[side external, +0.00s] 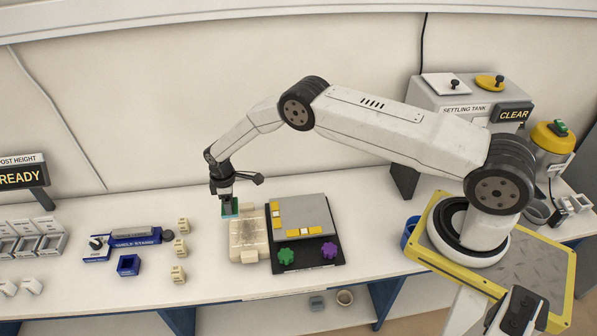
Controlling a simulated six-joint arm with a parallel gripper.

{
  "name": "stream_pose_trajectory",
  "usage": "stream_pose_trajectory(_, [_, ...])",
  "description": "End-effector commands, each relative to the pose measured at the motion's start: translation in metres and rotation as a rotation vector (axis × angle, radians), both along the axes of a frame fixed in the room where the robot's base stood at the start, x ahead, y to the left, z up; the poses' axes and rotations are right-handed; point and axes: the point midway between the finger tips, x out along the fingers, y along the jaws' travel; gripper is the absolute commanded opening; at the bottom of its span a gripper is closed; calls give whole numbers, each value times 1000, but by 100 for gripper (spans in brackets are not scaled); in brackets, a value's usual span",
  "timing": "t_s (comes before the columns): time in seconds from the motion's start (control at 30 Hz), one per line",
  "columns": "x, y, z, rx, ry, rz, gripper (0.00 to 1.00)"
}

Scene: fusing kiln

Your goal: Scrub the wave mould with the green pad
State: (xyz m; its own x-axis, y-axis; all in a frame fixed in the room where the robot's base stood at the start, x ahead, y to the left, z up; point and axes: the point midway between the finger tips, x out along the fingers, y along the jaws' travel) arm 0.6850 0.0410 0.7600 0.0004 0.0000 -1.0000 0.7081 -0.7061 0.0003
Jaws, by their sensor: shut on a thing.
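The green pad (231,209) is held in my gripper (229,200), which is shut on it. The pad is over the far left part of a cream, block-like piece (242,254), which looks like the wave mould. Dark smudges mark the middle of its top. The pad looks at or just above the mould's far edge; I cannot tell whether they touch. The gripper points downward, and the pad's upper part is partly hidden by the jaws.
Right beside the mould, a black-edged board (307,261) carries a grey plate, yellow pieces and green and purple knobs. Left are small cream blocks (180,248), a blue stand (128,245) and a blue open box (129,265). A settling tank (466,98) stands behind right.

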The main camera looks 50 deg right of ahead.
Motion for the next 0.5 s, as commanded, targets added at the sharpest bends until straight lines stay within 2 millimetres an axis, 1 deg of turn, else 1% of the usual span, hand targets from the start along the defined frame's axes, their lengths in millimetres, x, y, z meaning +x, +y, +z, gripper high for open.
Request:
stream_pose_trajectory(0.17, [0,0,-9,0,1,-1,40])
stream_pose_trajectory(0.5, [0,0,-39,0,0,-1,40])
